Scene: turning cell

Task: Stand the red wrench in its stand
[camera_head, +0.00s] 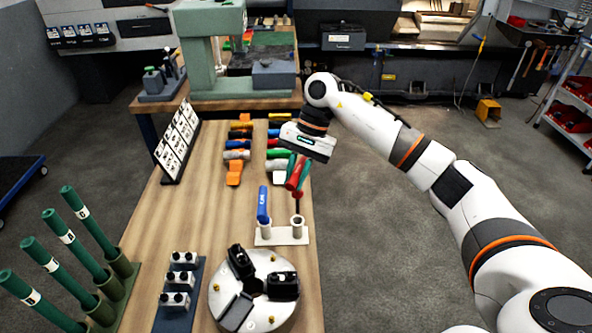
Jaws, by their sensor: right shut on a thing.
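The red wrench (295,181) is held upright, slightly tilted, with its dark shaft pointing down. My right gripper (299,172) is shut on its red upper part, above the table's right edge. The stand (269,239) is a pale plate with two round sockets. The blue wrench (262,204) stands in the left socket. The shaft's lower end is at the mouth of the right socket (298,222); I cannot tell whether it is inside or just above. My left gripper is not in view.
A round chuck (227,314) with dark jaws lies in front of the stand. Several green tubes (86,221) stand at the left. Coloured tools (235,172) lie in rows behind the stand. A label board (177,143) stands at the table's left edge. Bare wood lies left of the stand.

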